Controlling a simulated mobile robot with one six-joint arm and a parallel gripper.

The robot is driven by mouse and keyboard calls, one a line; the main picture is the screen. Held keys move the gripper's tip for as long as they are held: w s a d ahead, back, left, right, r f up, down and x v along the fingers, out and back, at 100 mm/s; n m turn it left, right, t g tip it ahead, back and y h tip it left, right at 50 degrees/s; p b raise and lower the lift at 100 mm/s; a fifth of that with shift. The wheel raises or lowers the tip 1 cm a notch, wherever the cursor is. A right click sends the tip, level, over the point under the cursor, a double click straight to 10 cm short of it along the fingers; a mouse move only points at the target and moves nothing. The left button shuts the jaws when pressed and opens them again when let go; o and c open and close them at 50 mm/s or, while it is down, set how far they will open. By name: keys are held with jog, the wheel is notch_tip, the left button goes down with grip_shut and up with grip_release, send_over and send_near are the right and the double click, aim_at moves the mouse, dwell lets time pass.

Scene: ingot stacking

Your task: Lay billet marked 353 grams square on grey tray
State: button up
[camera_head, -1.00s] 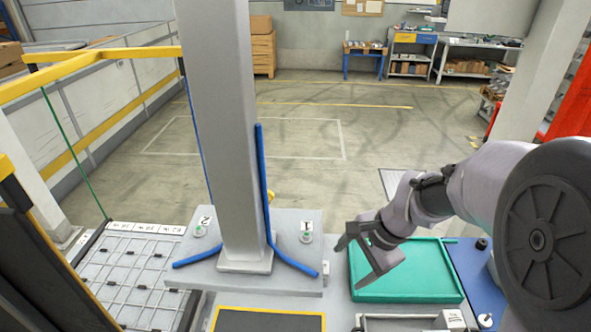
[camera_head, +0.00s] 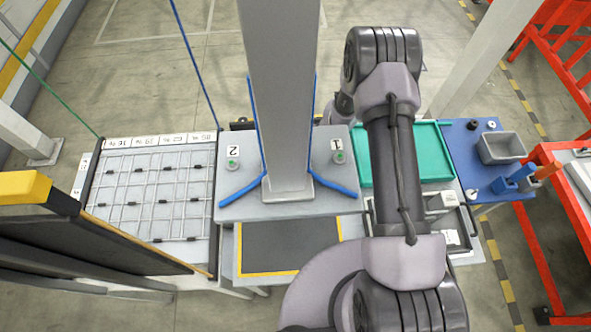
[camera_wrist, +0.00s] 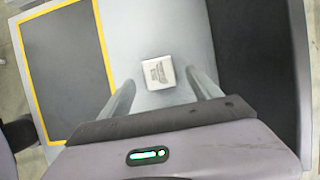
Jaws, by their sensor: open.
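A small pale metallic billet (camera_wrist: 158,72) lies on a light grey surface in the wrist view. Dark print shows on its top, too small to read. My gripper (camera_wrist: 160,79) is open, with one finger on each side of the billet's near end in the picture; I cannot tell its height above it. In the head view the fingers are hidden behind my arm and the post. Two blocks, one pale (camera_head: 440,203) and one with a white label (camera_head: 451,238), sit at the grey-rimmed holder (camera_head: 474,226) right of my arm. I cannot tell which item is the grey tray.
A grey post (camera_head: 280,90) stands on a plate marked 1 and 2. A yellow-edged dark mat (camera_head: 285,247) lies in front. A green tray (camera_head: 432,150) is behind my arm, a grey bin (camera_head: 500,147) on the blue surface right, a wire grid rack (camera_head: 150,190) left.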

jog(key=shift+s+f, duration=0.2)
jog(key=shift+f, duration=0.15)
jog(key=x, duration=0.5)
jog(key=shift+w+f+b, duration=0.1)
jog(key=shift+w+b, duration=0.05)
jog(key=shift+b, duration=0.15)
grip_shut()
